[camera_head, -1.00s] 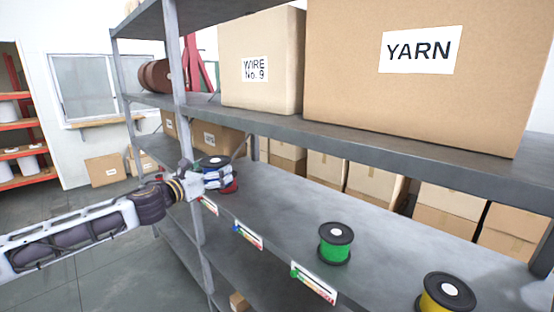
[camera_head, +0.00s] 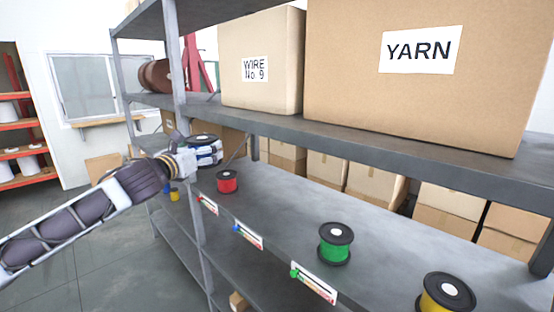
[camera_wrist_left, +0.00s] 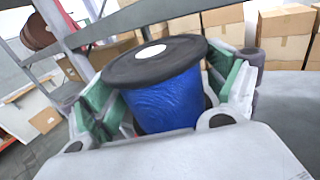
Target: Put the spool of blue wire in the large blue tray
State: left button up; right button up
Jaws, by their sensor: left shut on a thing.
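My left gripper (camera_head: 207,156) is shut on the spool of blue wire (camera_head: 203,140) and holds it above the shelf, near the shelf's upright post. In the left wrist view the spool (camera_wrist_left: 168,95) stands between the two green-padded fingers, its black top flange tilted a little. In the head view the fingers hide most of its blue winding. No large blue tray is in view. My right gripper is not in view.
A red spool (camera_head: 227,182), a green spool (camera_head: 335,243) and a yellow spool (camera_head: 446,293) stand on the grey shelf (camera_head: 285,215). Cardboard boxes fill the upper shelf, including the YARN box (camera_head: 350,110). Labels line the front edge. Open floor (camera_head: 90,250) lies at the left.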

pick_arm(q)
jog(key=shift+s+r+y, duration=0.3)
jog(key=shift+s+r, duration=0.05)
jog(key=shift+r, duration=0.05)
jog(key=shift+s+a+n+y, duration=0.25)
jog(key=shift+s+n+y, duration=0.15)
jog(key=shift+s+n, duration=0.15)
jog(key=shift+s+a+f+n+t+y, duration=0.2)
jog(key=shift+s+f+n+t+y, duration=0.2)
jog(key=shift+f+y, duration=0.3)
jog(key=shift+s+a+f+y, duration=0.15)
jog(key=shift+s+f, duration=0.1)
jog(key=shift+f, duration=0.25)
jog(key=shift+s+d+f+y, duration=0.1)
jog(key=shift+s+f+y, duration=0.1)
jog(key=shift+f, duration=0.25)
jog(key=s+f, duration=0.5)
jog(key=f, duration=0.9)
jog(key=s+f, duration=0.6)
jog(key=f, duration=0.8)
jog(key=s+d+f+n+y, duration=0.1)
jog(key=s+f, duration=0.5)
jog(key=f, duration=0.8)
jog(key=shift+s+f, duration=0.15)
jog(key=shift+s, duration=0.1)
jog(key=shift+d, duration=0.2)
